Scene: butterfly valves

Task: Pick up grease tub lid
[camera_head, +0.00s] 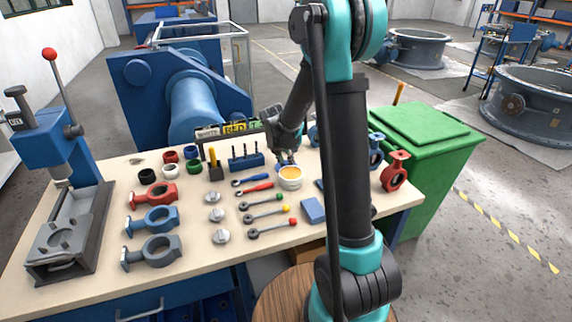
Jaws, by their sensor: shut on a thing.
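The white grease tub (290,183) stands on the workbench, right of the red-handled tool. Its top shows a round orange-yellow face inside a pale rim; I cannot tell whether this is the lid or the grease. My gripper (286,160) reaches down from behind, with its fingertips at the tub's back upper edge. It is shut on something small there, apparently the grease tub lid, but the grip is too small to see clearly. My own arm stands in front and hides the bench to the right of the tub.
Wrenches and ball-ended levers (268,208) lie left and in front of the tub. A blue block (312,211) lies to its front right. A blue bit holder (246,161) stands at its back left. Red and blue valve bodies (155,220) are farther left; a green bin (420,140) stands right.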

